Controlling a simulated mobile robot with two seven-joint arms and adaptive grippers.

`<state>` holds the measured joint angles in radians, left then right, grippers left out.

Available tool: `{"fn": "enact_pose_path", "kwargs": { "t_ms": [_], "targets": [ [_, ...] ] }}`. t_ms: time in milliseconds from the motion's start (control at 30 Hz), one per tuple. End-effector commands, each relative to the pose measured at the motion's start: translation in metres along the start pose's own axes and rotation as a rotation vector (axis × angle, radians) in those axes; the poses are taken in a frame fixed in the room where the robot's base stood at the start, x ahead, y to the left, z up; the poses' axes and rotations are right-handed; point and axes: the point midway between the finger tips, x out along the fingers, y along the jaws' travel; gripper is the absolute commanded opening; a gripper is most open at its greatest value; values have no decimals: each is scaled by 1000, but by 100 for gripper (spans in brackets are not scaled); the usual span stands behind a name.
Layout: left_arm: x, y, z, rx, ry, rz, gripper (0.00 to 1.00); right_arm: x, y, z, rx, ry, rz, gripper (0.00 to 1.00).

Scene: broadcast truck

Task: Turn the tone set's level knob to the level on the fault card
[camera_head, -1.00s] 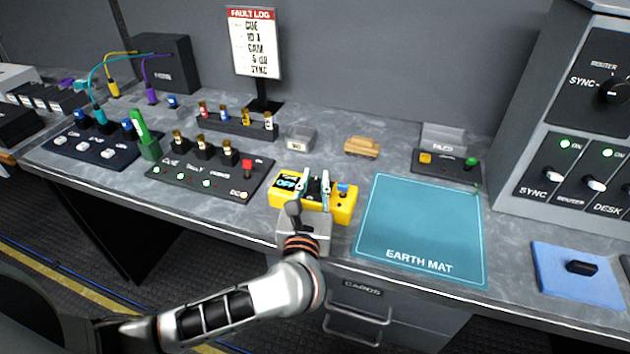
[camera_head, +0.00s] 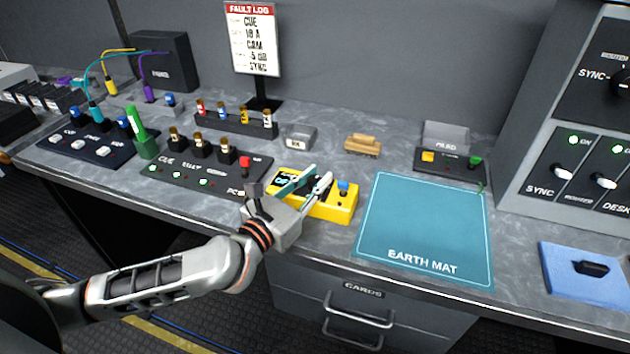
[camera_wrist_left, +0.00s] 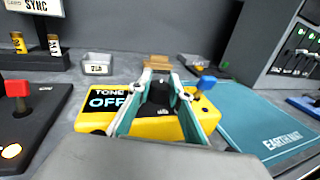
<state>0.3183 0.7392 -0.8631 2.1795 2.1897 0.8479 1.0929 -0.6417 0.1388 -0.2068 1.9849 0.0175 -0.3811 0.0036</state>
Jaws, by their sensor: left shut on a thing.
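The tone set (camera_head: 343,207) is a yellow box on the bench. Its small screen (camera_wrist_left: 108,101) reads "TONE OFF" in the left wrist view, and a blue-topped switch (camera_head: 343,187) stands at its right end. My left gripper (camera_head: 318,177) is over the middle of the box, shut on the black level knob (camera_wrist_left: 160,94); its fingers lie on either side of the knob and partly hide it. The fault card (camera_head: 252,45) stands upright at the back, with lines reading CUE, 10 A, CAM, a small level line that looks like 5 dB, and SYNC. My right gripper is out of view.
A dark panel (camera_head: 190,181) with a red-topped switch (camera_head: 245,166) is close left of the tone set. The blue earth mat (camera_head: 425,225) lies close right and is empty. A brown brush-like block (camera_head: 362,144) and a small grey tray (camera_head: 298,138) are behind.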

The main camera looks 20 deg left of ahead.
Motion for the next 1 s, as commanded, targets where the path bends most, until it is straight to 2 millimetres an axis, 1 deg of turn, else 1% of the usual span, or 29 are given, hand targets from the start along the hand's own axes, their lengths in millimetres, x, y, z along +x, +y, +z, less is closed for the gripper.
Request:
{"fn": "enact_pose_path", "kwargs": {
  "t_ms": [100,300,567,800,833,867,1000],
  "targets": [
    [0,1,-2,4,-1,-58,0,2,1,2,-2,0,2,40],
    [0,1,-1,2,-4,-120,0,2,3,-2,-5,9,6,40],
    [0,0,0,1,-6,-141,0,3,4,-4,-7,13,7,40],
    [0,0,0,1,-7,-141,0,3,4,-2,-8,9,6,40],
    [0,0,0,1,-7,-141,24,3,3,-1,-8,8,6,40],
    [0,0,0,1,-7,-141,28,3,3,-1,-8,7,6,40],
    [0,0,0,1,-6,-141,28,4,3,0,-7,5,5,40]
  ]
}}
